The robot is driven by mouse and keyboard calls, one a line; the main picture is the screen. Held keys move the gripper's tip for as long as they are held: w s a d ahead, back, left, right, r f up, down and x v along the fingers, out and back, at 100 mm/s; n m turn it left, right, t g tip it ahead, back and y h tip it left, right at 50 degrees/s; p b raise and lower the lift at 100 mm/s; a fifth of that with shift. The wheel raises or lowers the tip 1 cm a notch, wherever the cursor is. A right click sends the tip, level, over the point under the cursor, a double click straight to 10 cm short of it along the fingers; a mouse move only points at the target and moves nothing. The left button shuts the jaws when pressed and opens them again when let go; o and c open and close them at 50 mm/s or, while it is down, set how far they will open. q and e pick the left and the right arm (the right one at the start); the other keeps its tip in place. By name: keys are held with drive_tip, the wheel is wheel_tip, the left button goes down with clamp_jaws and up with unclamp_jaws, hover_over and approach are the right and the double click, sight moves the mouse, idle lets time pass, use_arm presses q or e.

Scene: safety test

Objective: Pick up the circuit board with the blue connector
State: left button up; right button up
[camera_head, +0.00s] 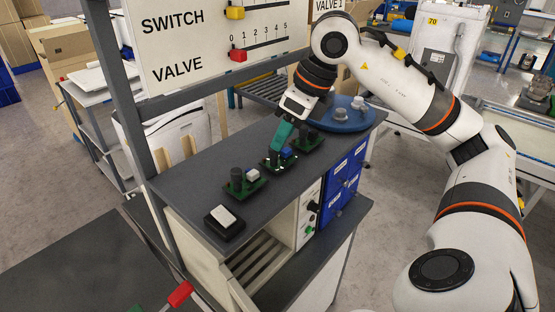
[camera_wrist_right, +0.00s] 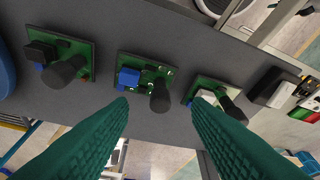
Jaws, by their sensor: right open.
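Three green circuit boards lie in a row on a dark grey top. The middle board, with a bright blue connector, shows in the head view (camera_head: 270,163) and wrist view (camera_wrist_right: 128,78); it also carries a black cylinder. The far board (camera_wrist_right: 60,57) has a black connector and a small blue part; it shows in the head view (camera_head: 307,142). The near board (camera_head: 243,186) has a pale connector in the wrist view (camera_wrist_right: 210,97). My right gripper (camera_head: 277,150) is over the middle board, its green fingers open and empty, tips (camera_wrist_right: 158,103) either side of it. My left gripper is out of view.
A black box with a white button (camera_head: 224,220) stands at the near end of the grey top (camera_head: 190,185). A round blue tray (camera_head: 345,122) is at the far end. A frame post (camera_head: 130,100) and a sign board (camera_head: 205,50) rise along the left side.

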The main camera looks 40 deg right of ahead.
sight(280, 154)
drive_tip(key=x, duration=0.2)
drive_tip(key=p+x, duration=0.1)
drive_tip(key=x, duration=0.1)
drive_tip(key=shift+w+a, duration=0.15)
drive_tip(key=shift+w, duration=0.25)
drive_tip(key=shift+w+f, duration=0.1)
drive_tip(key=shift+f, duration=0.2)
clamp_jaws()
